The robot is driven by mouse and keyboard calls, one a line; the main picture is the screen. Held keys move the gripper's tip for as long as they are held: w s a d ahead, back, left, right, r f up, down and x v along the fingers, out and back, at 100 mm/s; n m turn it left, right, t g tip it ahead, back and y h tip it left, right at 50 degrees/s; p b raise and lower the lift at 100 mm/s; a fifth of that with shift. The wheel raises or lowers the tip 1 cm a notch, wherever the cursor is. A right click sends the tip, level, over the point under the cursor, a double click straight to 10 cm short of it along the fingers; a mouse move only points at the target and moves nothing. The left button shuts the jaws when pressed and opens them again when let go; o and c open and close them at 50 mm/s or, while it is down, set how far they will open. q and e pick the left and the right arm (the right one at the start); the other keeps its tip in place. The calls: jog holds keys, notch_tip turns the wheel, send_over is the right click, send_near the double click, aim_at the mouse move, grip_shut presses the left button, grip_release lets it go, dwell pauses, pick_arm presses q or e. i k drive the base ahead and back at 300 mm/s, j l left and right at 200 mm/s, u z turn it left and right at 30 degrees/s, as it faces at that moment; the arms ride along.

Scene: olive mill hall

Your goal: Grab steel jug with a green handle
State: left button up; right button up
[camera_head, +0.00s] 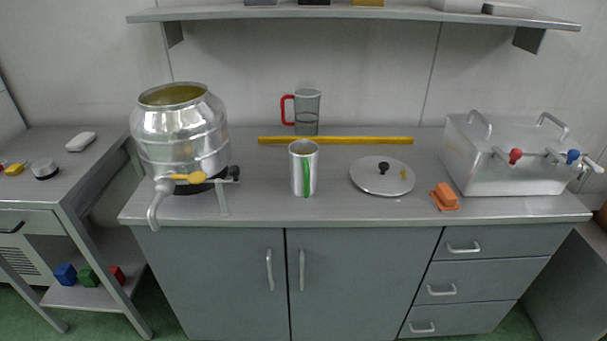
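A steel jug (298,168) with a green handle (306,178) stands upright near the front middle of the grey counter (260,205). Its green handle faces toward me. Behind it stands a grey, glassy jug (308,108) with a red handle on its left side. Neither of my grippers shows in the head view.
A large steel tank (180,130) with a spout stands left of the jug. A yellow bar (370,140) lies behind. A shelf (400,13) hangs above.

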aim_at(302, 153)
jog(key=l+z, duration=0.15)
jog(key=l, duration=0.3)
jog(key=i+l+z, duration=0.2)
jog(key=l, duration=0.2)
jog(key=l+z, duration=0.15)
jog(key=l, duration=0.3)
jog(key=i, duration=0.05)
